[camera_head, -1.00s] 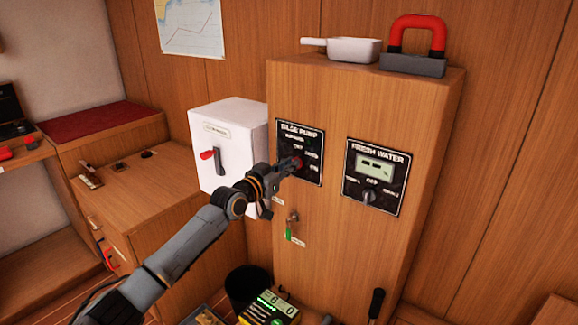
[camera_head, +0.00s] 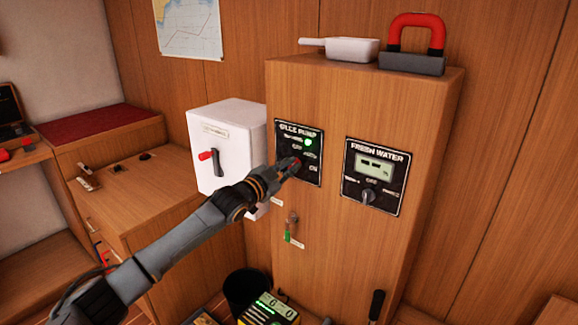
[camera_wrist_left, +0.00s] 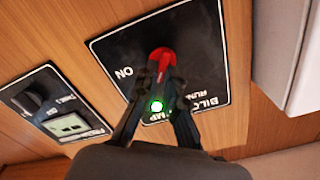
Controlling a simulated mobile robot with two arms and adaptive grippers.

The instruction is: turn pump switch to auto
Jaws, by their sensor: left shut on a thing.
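The black bilge pump panel (camera_head: 312,150) is on the front of the wooden cabinet in the head view. Its green lamp (camera_head: 308,142) is lit. My left gripper (camera_head: 292,167) reaches the panel from the left and covers part of it. In the left wrist view the bilge pump panel (camera_wrist_left: 205,60) appears upside down, with the red switch knob (camera_wrist_left: 162,62) between the fingertips of my left gripper (camera_wrist_left: 162,76), which is shut on it. The lamp (camera_wrist_left: 156,106) glows between the fingers. The exact label the knob points at is hard to read. My right gripper is not in view.
A fresh water panel (camera_head: 374,176) with a dark knob is to the right. A white box (camera_head: 226,150) with a red-tipped lever is left of the cabinet. A key with a green tag (camera_head: 292,234) hangs below the bilge pump panel.

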